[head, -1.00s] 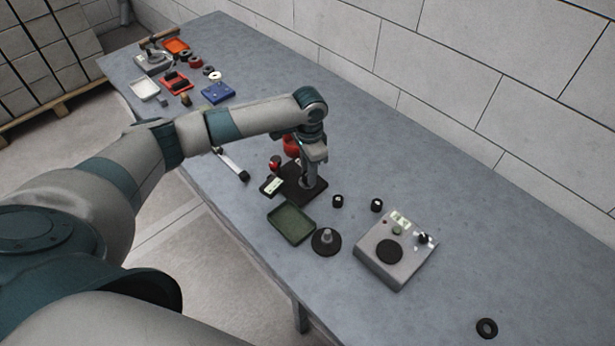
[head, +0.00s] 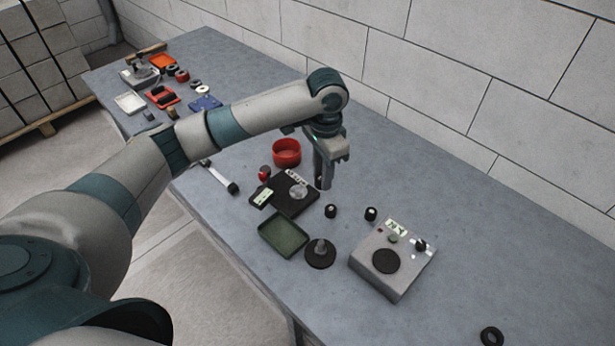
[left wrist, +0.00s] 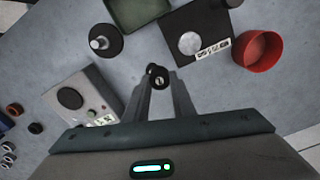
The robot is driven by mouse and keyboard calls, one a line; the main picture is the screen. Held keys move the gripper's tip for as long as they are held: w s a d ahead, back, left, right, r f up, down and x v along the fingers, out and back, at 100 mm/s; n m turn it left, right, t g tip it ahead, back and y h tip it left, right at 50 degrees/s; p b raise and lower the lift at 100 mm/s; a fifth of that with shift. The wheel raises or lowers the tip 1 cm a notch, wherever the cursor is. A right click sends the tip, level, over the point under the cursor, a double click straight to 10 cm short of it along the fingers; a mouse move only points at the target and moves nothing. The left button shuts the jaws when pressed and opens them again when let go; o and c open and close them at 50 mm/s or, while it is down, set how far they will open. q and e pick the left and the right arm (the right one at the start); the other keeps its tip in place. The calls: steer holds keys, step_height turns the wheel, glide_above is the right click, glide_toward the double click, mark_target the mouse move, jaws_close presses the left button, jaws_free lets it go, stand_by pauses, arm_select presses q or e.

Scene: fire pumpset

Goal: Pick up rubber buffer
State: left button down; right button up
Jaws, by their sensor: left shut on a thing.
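My left gripper (head: 322,184) is above the table, just right of the black plate. It is shut on a small black cylindrical piece (left wrist: 160,83), seen between the fingertips in the left wrist view, which looks like a rubber buffer. The fingers largely hide it in the head view. Two similar small black cylinders with pale tops stand on the table, one (head: 330,211) below the gripper and one (head: 371,213) further right. My right gripper is not in view.
A black plate (head: 270,207) with a silver disc lies left of the gripper, a red bowl (head: 287,152) behind it. A green tray (head: 284,236), a black disc with a post (head: 320,255) and a grey control box (head: 388,284) stand nearer. Right table area is mostly clear.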

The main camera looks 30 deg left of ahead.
arm_select(q)
steer(key=shift+s+d+r+b, duration=0.25)
steer(key=shift+d+r, duration=0.35)
steer(key=shift+d, duration=0.35)
steer(key=shift+s+d+r+b, duration=0.1)
steer(key=shift+s+d+r, duration=0.2)
steer(key=shift+d+r, duration=0.5)
steer(key=shift+d+f, duration=0.2)
